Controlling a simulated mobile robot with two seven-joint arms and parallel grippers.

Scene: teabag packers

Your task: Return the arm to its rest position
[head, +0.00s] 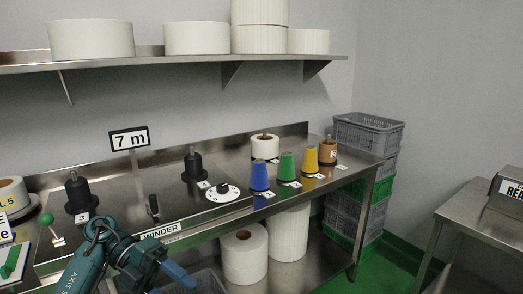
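A teal arm of mine rises from the bottom left of the head view, in front of the steel bench (215,222). It seems to be my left arm, with its gripper (177,276) low in front of the bench's front edge. A blue finger-like part points down and to the right at its end. I see nothing clearly held, but the view does not show whether the fingers are open or shut. My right gripper is not in view.
Blue (260,176), green (287,167) and yellow (310,158) cones stand on the bench. Two black spindles (77,195) (193,165), a white dial (223,193) and a green-knobbed lever (47,218) are left of them. Stacked crates (367,132) stand right; green floor (390,262) is clear.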

